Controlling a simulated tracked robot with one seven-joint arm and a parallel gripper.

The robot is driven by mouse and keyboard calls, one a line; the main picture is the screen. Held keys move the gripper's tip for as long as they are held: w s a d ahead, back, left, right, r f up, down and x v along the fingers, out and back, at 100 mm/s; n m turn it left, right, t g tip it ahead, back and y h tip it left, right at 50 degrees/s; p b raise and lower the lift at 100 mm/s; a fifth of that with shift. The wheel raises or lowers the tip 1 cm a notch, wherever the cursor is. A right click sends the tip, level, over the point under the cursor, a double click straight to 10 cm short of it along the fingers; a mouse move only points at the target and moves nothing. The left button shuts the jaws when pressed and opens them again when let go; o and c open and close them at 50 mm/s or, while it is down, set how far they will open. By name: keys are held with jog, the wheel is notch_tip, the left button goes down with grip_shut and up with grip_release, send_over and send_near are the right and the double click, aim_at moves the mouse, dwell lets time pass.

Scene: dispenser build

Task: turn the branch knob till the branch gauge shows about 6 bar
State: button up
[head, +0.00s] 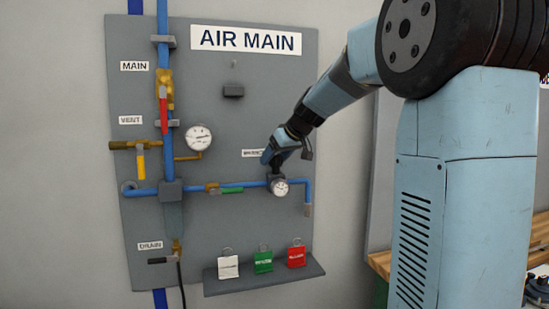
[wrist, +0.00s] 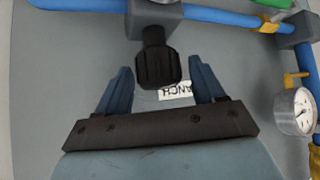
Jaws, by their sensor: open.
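The black branch knob (wrist: 155,66) hangs from a grey regulator body (wrist: 154,18) in the wrist view, which sees the board upside down. My gripper (wrist: 160,72) is open, with one blue finger on each side of the knob and a gap on both sides. In the head view my gripper (head: 270,157) is at the board just above the branch gauge (head: 280,187) and mostly hides the knob. The branch gauge has a white round face; its needle is too small to read. The branch label (wrist: 175,91) is partly hidden by my gripper.
The larger main gauge (head: 198,137) is at left on the grey board (head: 225,115). Blue pipe and the green-handled valve (head: 230,190) lie left of the branch gauge. A shelf (head: 265,280) with white, green and red tags is below.

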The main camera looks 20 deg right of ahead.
jog(key=shift+c, duration=0.3)
jog(key=c, duration=0.9)
jog(key=shift+a, duration=0.15)
jog(key=shift+c, duration=0.2)
